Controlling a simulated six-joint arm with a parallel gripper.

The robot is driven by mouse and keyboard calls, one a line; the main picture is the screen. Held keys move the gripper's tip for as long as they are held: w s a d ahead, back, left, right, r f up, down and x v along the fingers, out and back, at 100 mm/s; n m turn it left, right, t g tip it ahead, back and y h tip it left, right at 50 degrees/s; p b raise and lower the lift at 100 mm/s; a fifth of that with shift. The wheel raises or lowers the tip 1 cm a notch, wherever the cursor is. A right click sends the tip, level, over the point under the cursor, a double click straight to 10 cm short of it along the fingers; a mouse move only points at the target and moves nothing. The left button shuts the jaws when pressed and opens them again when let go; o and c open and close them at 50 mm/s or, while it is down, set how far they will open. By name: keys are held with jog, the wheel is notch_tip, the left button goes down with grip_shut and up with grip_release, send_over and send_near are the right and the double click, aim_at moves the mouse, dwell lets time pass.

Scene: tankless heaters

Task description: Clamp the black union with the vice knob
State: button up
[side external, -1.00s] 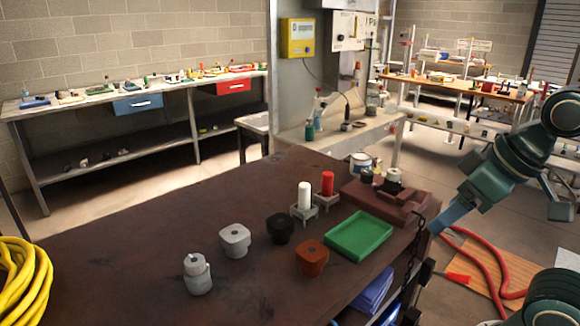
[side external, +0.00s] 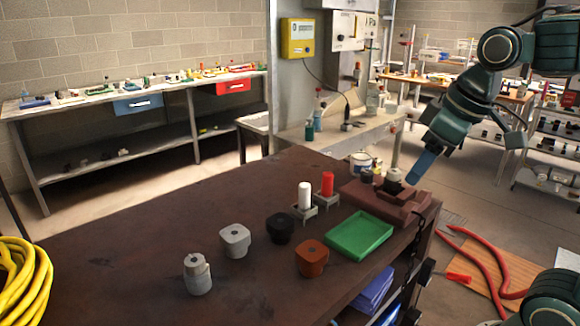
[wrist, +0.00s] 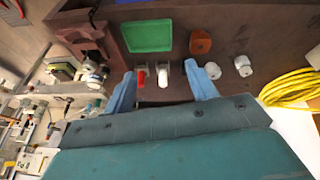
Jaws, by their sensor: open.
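The brown-red vice (side external: 412,205) sits at the bench's right end and shows at upper left in the wrist view (wrist: 108,42). A pale knob-like piece (side external: 394,176) with a dark lower part is on it, apart from the union. My gripper (side external: 418,178) is in the air by the vice's right side, its blue finger pointing down-left. The wrist view shows the two blue fingers spread and empty (wrist: 161,82).
A green tray (side external: 360,236) lies in front of the vice. A white cylinder (side external: 304,195) and a red one (side external: 327,184) stand in small holders. Orange (side external: 311,259), white (side external: 234,240) and grey (side external: 197,274) fittings stand nearby.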

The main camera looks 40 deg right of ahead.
jog(key=w+d+r+n+g, duration=0.1)
jog(key=w+d+r+n, duration=0.15)
jog(key=w+d, duration=0.45)
jog(key=n+g, duration=0.4)
jog(key=n, duration=0.1)
send_over(368, 173)
notch_tip(368, 173, down, 8)
jog(key=f, duration=0.1)
jog(key=shift+d+r, duration=0.2)
jog(key=shift+r, duration=0.05)
notch_tip(368, 173, down, 14)
jog(key=shift+r, duration=0.1)
jog(key=c, duration=1)
